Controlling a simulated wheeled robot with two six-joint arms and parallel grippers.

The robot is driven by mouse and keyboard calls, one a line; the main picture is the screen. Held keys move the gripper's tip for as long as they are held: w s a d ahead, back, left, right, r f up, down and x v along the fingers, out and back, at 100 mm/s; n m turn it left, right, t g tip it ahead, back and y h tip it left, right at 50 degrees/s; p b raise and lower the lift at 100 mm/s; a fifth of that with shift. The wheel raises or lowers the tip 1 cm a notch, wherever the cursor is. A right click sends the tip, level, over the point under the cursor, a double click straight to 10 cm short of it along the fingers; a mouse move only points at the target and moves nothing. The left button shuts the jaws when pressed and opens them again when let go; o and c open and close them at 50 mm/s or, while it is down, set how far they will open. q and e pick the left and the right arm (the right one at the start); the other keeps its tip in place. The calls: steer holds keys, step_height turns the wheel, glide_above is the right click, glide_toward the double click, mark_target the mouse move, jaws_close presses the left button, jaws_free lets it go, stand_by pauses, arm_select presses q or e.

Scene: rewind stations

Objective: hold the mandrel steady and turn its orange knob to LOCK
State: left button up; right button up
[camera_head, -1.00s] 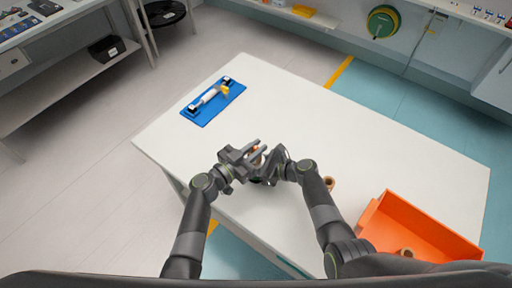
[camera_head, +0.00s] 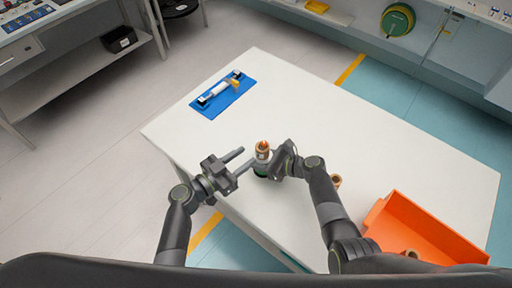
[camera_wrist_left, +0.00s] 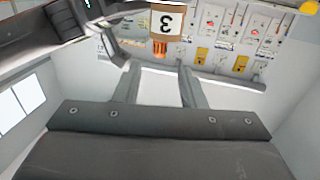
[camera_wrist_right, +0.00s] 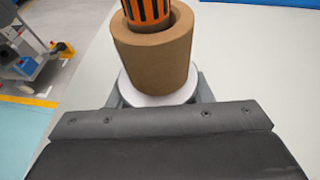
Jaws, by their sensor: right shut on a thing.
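The mandrel stands upright near the table's front edge, with its orange knob (camera_head: 263,145) on top. A brown cardboard core (camera_head: 262,154) surrounds the mandrel below the knob. In the right wrist view the ribbed orange knob (camera_wrist_right: 147,10) rises out of the core (camera_wrist_right: 153,52), above a white flange (camera_wrist_right: 157,90). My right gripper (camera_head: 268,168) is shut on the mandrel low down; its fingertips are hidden. My left gripper (camera_head: 243,160) is open and empty, left of the mandrel and apart from it. The left wrist view shows the core's label "3" (camera_wrist_left: 167,22). No LOCK mark is readable.
A blue mat (camera_head: 215,109) with a small roller device (camera_head: 219,89) lies at the table's far left. An orange bin (camera_head: 430,222) at the right holds a core (camera_head: 409,253). Another core (camera_head: 336,181) stands behind my right forearm. The table's middle is clear.

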mark_target(264, 144)
arm_select(q)
steer(key=shift+v, duration=1.75)
steer(key=shift+c, duration=0.4)
steer(key=shift+f, duration=0.1)
steer(key=c, duration=0.5)
steer(key=shift+w+a+n, duration=0.15)
steer(key=shift+a+n, duration=0.05)
steer(key=shift+n, duration=0.3)
steer(key=shift+c, duration=1.1)
steer(key=shift+w+a+f+n+g+h, duration=0.2)
steer(key=shift+n+g+h, duration=0.1)
steer(key=shift+n, duration=0.25)
steer(key=shift+w+a+f+n+g+h, duration=0.1)
steer(key=shift+a+f+n+g+h, duration=0.15)
steer(key=shift+n, duration=0.3)
jaws_close()
steer(key=w+a+n+g+h, duration=0.25)
steer(key=a+n, duration=0.45)
steer(key=n, duration=0.5)
steer(key=s+d+x, duration=0.1)
steer(key=s+x, duration=0.1)
steer(key=x, duration=1.1)
